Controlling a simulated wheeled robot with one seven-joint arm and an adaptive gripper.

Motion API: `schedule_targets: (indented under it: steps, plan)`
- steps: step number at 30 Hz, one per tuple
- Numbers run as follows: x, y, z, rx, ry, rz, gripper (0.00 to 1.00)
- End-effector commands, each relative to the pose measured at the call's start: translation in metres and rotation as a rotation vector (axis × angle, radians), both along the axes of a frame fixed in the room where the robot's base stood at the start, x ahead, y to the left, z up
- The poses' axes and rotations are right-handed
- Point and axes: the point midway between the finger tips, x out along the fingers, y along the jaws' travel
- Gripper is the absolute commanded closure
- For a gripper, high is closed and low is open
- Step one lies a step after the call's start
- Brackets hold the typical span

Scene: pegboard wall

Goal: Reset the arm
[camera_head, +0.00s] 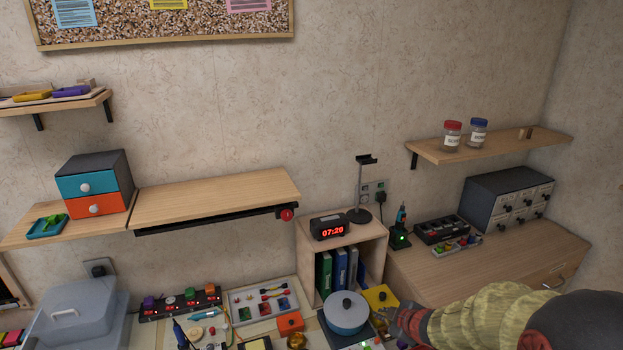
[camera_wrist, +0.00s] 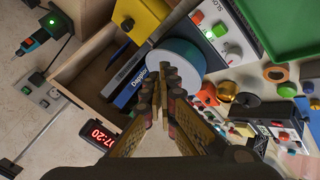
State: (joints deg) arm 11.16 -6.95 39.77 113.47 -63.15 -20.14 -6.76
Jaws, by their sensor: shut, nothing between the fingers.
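My arm comes in from the lower right in the head view. My gripper (camera_head: 396,316) is at its left end, in front of the wooden cubby and close to the blue round pot (camera_head: 346,314). In the wrist view my gripper (camera_wrist: 168,78) has its fingers together, shut and empty. Behind the fingertips there are a blue round pot (camera_wrist: 184,62) and the open cubby with a blue binder (camera_wrist: 130,82). I cannot tell from these views how far the fingertips are from the pot.
A digital clock (camera_head: 330,227) and a headphone stand (camera_head: 359,190) stand on the cubby (camera_head: 375,250). A yellow box (camera_head: 380,297) is beside the pot. Boards and small parts crowd the lower bench. The right cabinet holds a drawer box (camera_head: 507,200).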

Motion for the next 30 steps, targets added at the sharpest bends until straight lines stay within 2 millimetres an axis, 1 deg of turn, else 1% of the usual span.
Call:
schedule_targets:
  steps: [1, 2, 3, 4, 5, 6, 8, 9, 11, 12, 14, 15, 18, 21, 25, 30]
  plan:
    - [0.000, -0.012, 0.037, -0.016, -0.025, -0.089, 1.00]
    - [-0.003, -0.020, 0.056, -0.021, -0.030, -0.151, 1.00]
    - [-0.012, -0.031, 0.080, -0.019, -0.032, -0.239, 1.00]
    - [-0.021, -0.038, 0.097, -0.013, -0.032, -0.303, 1.00]
    - [-0.031, -0.043, 0.113, -0.003, -0.030, -0.365, 1.00]
    - [-0.047, -0.049, 0.132, 0.017, -0.023, -0.444, 1.00]
    - [-0.076, -0.053, 0.156, 0.057, -0.004, -0.555, 1.00]
    - [-0.098, -0.053, 0.169, 0.091, 0.014, -0.625, 1.00]
    - [-0.132, -0.049, 0.185, 0.153, 0.049, -0.717, 1.00]
    - [-0.157, -0.043, 0.193, 0.198, 0.079, -0.770, 1.00]
    - [-0.193, -0.031, 0.201, 0.269, 0.131, -0.834, 1.00]
    - [-0.214, -0.022, 0.203, 0.313, 0.168, -0.867, 1.00]
    - [-0.259, 0.000, 0.206, 0.403, 0.253, -0.914, 1.00]
    - [-0.288, 0.017, 0.207, 0.461, 0.315, -0.933, 1.00]
    - [-0.305, 0.028, 0.206, 0.496, 0.356, -0.941, 1.00]
    - [-0.307, 0.029, 0.206, 0.500, 0.364, -0.943, 1.00]
